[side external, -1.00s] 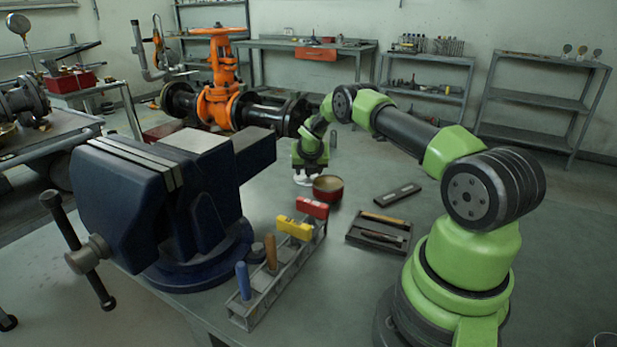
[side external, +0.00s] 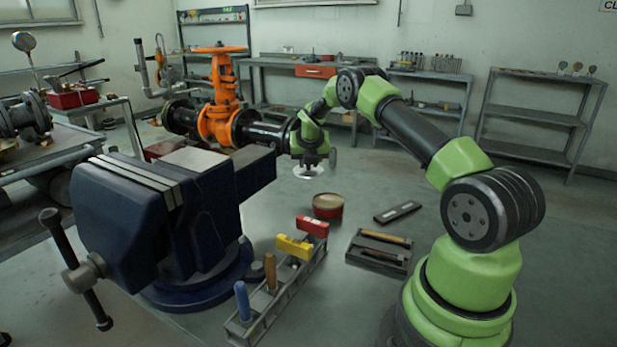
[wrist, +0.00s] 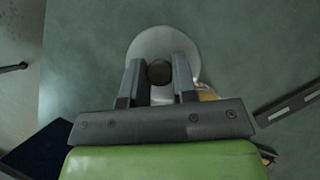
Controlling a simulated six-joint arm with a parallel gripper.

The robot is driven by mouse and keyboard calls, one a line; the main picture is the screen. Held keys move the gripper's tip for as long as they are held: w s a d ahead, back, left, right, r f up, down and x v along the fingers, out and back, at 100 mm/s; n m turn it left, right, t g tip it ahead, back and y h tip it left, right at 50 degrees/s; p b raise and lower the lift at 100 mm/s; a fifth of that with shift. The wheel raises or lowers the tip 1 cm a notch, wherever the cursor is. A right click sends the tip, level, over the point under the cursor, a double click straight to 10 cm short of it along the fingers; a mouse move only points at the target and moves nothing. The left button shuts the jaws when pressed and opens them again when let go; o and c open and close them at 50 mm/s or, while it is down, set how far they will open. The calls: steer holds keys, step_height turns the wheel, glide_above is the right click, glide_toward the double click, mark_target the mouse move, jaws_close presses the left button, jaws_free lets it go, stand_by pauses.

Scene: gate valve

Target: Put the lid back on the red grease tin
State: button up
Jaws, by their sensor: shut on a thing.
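The red grease tin (side external: 328,207) stands upright on the bench, its light-coloured contents showing at the open top. My gripper (side external: 307,162) is shut on the knob of a pale round lid (side external: 307,173). It holds the lid above the bench, up and to the left of the tin in the side view. In the wrist view my gripper (wrist: 158,75) has its fingers on either side of the dark knob (wrist: 160,72), with the silvery lid (wrist: 160,42) beyond. A sliver of the tin (wrist: 208,95) shows behind the right finger, mostly hidden.
A large blue vise (side external: 165,215) stands on the left. A rack of coloured-handled tools (side external: 285,285) is in front of the tin. An open tray (side external: 380,250) and a dark flat bar (side external: 397,212) lie to the right. The orange gate valve (side external: 220,110) stands behind.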

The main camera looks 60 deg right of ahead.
steer(key=shift+s+a+r, duration=0.1)
steer(key=shift+a+r, duration=0.05)
steer(key=shift+r, duration=0.8)
steer(key=shift+s+a+r+m, duration=0.1)
steer(key=shift+s+a+m, duration=0.15)
steer(key=shift+m, duration=0.15)
steer(key=s+a+m+g+h, duration=0.1)
steer(key=s+a+m+g, duration=0.35)
steer(key=s+m, duration=0.4)
steer(key=shift+g, duration=0.25)
steer(key=shift+w+d+f, duration=0.1)
steer(key=shift+w+f, duration=0.1)
steer(key=shift+f, duration=0.7)
steer(key=shift+w+f, duration=0.15)
steer(key=shift+f, duration=0.7)
steer(key=shift+w+d+f, duration=0.1)
steer(key=shift+w+f, duration=0.1)
steer(key=shift+f, duration=0.7)
steer(key=shift+f, duration=0.15)
steer(key=o, duration=1.5)
steer(key=shift+c, duration=0.2)
